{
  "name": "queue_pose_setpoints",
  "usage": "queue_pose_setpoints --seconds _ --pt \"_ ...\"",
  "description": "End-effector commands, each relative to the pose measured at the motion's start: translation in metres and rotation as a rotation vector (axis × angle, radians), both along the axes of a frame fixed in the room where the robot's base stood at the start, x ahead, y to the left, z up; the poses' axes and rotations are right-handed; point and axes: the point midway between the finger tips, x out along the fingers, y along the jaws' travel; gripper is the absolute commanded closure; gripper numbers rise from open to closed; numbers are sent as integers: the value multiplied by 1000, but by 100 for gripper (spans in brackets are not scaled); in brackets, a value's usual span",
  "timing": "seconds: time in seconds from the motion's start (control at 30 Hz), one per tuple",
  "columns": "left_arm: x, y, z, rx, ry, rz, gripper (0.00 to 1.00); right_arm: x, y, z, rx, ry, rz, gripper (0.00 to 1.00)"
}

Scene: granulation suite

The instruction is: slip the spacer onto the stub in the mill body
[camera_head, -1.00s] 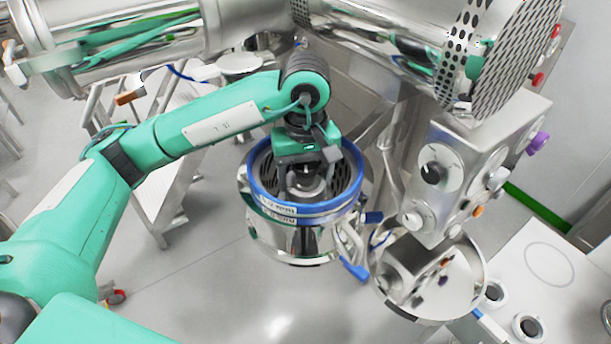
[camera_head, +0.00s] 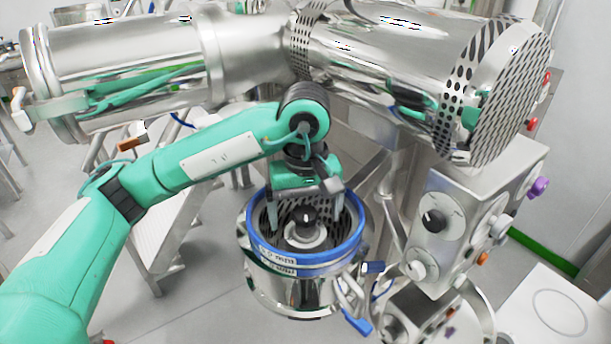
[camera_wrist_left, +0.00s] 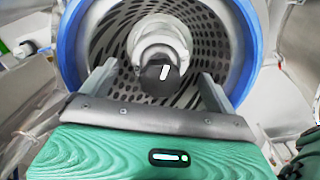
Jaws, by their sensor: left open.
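The mill body (camera_head: 290,292) is a steel drum with a blue rim and a perforated screen inside. At its centre stands the stub with a dark rounded tip (camera_head: 303,215), also visible in the left wrist view (camera_wrist_left: 158,73). A pale grey ring, apparently the spacer (camera_head: 306,241), sits low around the stub; it shows behind the tip in the left wrist view (camera_wrist_left: 162,37). Whether it is fully seated cannot be told. My left gripper (camera_head: 305,217) is open and empty, its fingers spread on either side of the stub, apart from the ring. My right gripper is not in view.
A large steel cylinder (camera_head: 380,60) with a perforated end lies above and behind the mill body. A control box (camera_head: 455,210) with knobs stands to the right. Blue-handled clamp parts (camera_head: 358,322) are at the drum's right side. A white table (camera_head: 535,315) is at lower right.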

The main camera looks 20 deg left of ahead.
Motion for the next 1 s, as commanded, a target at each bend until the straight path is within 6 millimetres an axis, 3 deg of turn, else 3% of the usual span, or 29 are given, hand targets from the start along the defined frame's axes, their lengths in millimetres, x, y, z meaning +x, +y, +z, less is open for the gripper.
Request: queue_pose_setpoints --seconds 0.6,1.0 --pt "1 0 85 0 -2 2 8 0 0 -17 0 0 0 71" --pt "0 0 106 0 1 0 8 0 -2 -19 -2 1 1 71"
